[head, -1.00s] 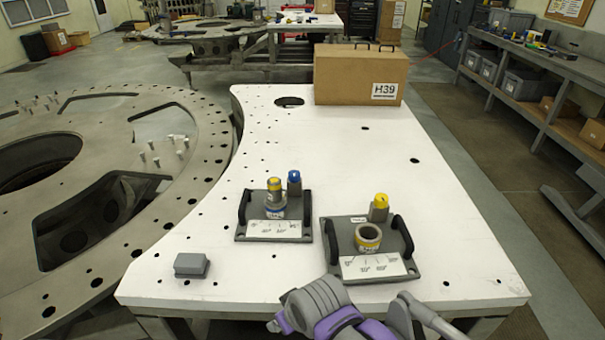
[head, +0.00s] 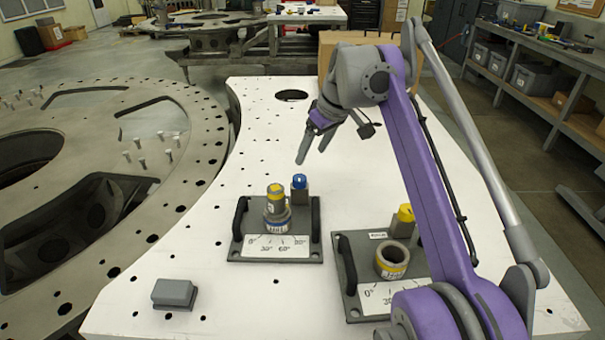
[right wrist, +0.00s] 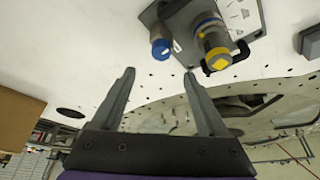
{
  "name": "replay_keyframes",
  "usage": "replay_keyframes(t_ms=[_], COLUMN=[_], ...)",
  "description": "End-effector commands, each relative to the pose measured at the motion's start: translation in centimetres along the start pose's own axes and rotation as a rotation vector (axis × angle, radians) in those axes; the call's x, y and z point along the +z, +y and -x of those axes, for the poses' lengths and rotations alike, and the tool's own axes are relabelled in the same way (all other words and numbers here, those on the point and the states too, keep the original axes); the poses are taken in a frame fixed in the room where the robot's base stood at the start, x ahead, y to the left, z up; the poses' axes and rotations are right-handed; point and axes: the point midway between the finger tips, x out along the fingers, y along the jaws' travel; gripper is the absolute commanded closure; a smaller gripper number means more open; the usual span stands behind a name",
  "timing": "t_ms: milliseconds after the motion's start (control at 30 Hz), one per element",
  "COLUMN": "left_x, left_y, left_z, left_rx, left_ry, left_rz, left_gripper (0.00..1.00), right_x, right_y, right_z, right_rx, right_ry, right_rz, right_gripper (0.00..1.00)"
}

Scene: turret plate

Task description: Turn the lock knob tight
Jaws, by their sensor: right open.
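The left fixture plate (head: 246,250) carries a blue-topped knob (head: 299,186) on a grey block. Beside the knob stands a yellow-topped cylinder (head: 275,201) in a blue-marked collar, behind an angle scale. The right fixture plate (head: 352,304) carries a yellow-topped knob (head: 403,217) and an empty yellow-banded ring (head: 391,263); my right arm hides part of it. My right gripper (head: 313,152) is open and empty, above the table behind the left fixture. In the right wrist view the blue-topped knob (right wrist: 160,49) lies beyond the open fingers (right wrist: 159,75), apart from them. My left gripper is not in view.
A cardboard box (head: 325,55) stands at the table's far end, partly behind my arm. A small grey block (head: 174,293) lies at the front left. A large round metal ring (head: 190,225) borders the table on the left. The white table (head: 240,120) is clear behind the left fixture.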

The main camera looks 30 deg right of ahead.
Motion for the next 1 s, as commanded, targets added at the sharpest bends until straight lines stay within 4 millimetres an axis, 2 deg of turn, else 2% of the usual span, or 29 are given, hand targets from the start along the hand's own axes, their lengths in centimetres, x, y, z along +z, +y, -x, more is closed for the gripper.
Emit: replay_keyframes(t_ms=[300, 500, 700, 967, 1000], left_x=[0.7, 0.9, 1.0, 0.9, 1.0], left_y=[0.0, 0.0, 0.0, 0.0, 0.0], left_z=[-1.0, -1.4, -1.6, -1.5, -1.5], left_rx=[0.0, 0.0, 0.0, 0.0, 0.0], left_ry=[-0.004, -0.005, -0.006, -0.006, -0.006], left_rz=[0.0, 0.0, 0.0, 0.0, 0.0], left_gripper=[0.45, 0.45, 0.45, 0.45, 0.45], right_x=[0.0, 0.0, 0.0, 0.0, 0.0], right_y=[-0.1, -0.1, -0.1, -0.1, -0.1], right_z=[-5.9, -8.9, -10.1, -10.2, -10.2], right_rx=[0.0, 0.0, 0.001, 0.001, 0.001], right_ry=[0.0, 0.0, 0.0, 0.0, 0.0], right_rz=[0.001, 0.0, 0.0, -0.001, -0.001], right_gripper=[0.23, 0.23, 0.23, 0.23, 0.3])
